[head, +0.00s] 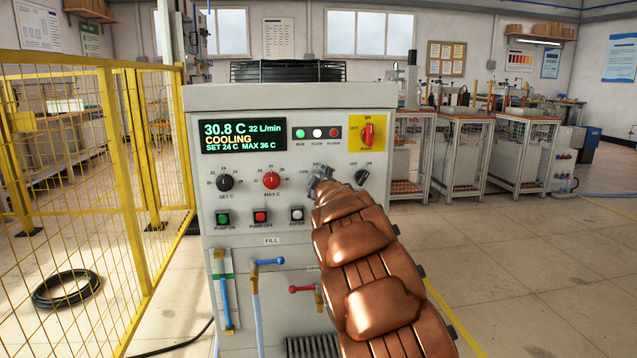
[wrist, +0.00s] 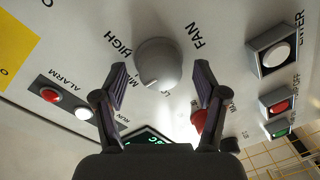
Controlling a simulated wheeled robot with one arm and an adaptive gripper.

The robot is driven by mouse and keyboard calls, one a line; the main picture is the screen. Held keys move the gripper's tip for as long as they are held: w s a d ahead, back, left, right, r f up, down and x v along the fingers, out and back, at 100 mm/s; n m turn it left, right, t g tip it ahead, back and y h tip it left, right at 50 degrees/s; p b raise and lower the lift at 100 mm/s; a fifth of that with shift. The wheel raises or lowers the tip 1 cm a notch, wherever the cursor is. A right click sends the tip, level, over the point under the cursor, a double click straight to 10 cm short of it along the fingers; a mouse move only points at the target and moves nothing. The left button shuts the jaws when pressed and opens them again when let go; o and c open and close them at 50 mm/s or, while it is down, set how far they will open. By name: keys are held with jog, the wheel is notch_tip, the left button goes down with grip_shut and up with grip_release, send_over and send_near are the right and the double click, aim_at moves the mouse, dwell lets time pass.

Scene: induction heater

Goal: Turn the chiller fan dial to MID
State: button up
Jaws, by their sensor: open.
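The chiller fan dial is a round grey knob (wrist: 160,58) in the wrist view, with FAN printed on one side and HIGH on the other. Parts of the MID and LOW labels show at its lower edge. A small light mark on the knob's rim faces the lower edge, between those labels; I cannot tell its exact setting. My gripper (wrist: 160,86) is open, one finger on each side of the knob, with gaps visible. In the head view my gripper (head: 321,181) is at the panel and mostly hides the dial.
The chiller panel (head: 226,147) has a black SET C knob (head: 224,183), a red MAX C knob (head: 271,180), a black OFF/ON knob (head: 362,177) close right, and a red switch (head: 368,134). Pump buttons (head: 260,217) sit below. A yellow fence (head: 119,150) stands left.

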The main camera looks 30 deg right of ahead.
jog(key=f+v, duration=0.1)
jog(key=v, duration=1.1)
jog(key=shift+r, duration=0.45)
dwell(0.3)
jog(key=s+a+r+m+g+y+p, duration=0.2)
jog(key=s+a+g+p, duration=0.4)
jog(key=s, duration=1)
jog(key=s+a+r+m+g+y+p, duration=0.2)
jog(key=s+a+r+g+p, duration=0.3)
jog(key=s+a+p, duration=0.8)
jog(key=s+a+r+m+g+y+p, duration=0.2)
jog(key=s+a+g+p, duration=0.4)
jog(key=s, duration=1.3)
jog(key=a+r+m+p, duration=0.1)
jog(key=a+r+p, duration=0.1)
jog(key=a+p, duration=0.2)
jog(key=shift+s+g+p, duration=0.35)
jog(key=shift+g+p, duration=0.05)
jog(key=shift+p, duration=1.2)
